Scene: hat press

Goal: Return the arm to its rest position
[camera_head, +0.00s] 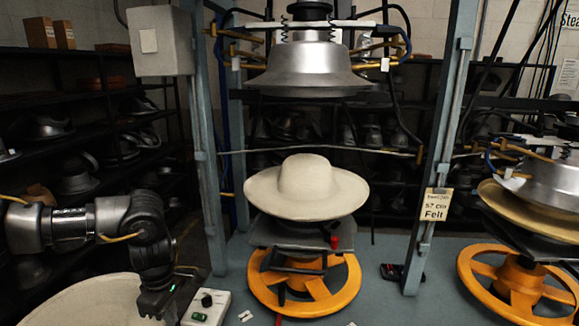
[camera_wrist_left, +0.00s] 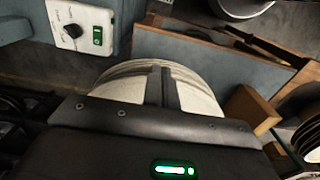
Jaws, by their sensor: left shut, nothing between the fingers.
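My left arm comes in from the left in the head view. Its gripper (camera_head: 158,303) points down, beside a control box (camera_head: 206,307) with a black knob and a green switch. A pale rounded felt shape (camera_head: 85,303) lies below and left of the gripper. In the left wrist view the gripper fingers (camera_wrist_left: 163,85) are together and empty, in front of pale felt shapes (camera_wrist_left: 125,82). The control box (camera_wrist_left: 85,27) shows at upper left there. I cannot tell how far the fingers are from the felt. My right gripper is not in view.
A cream felt hat (camera_head: 306,188) sits on the press's lower part, above an orange handwheel (camera_head: 304,286). The metal press head (camera_head: 308,70) hangs raised above it. Blue-grey posts (camera_head: 206,150) flank the press. A second press (camera_head: 530,200) stands at right.

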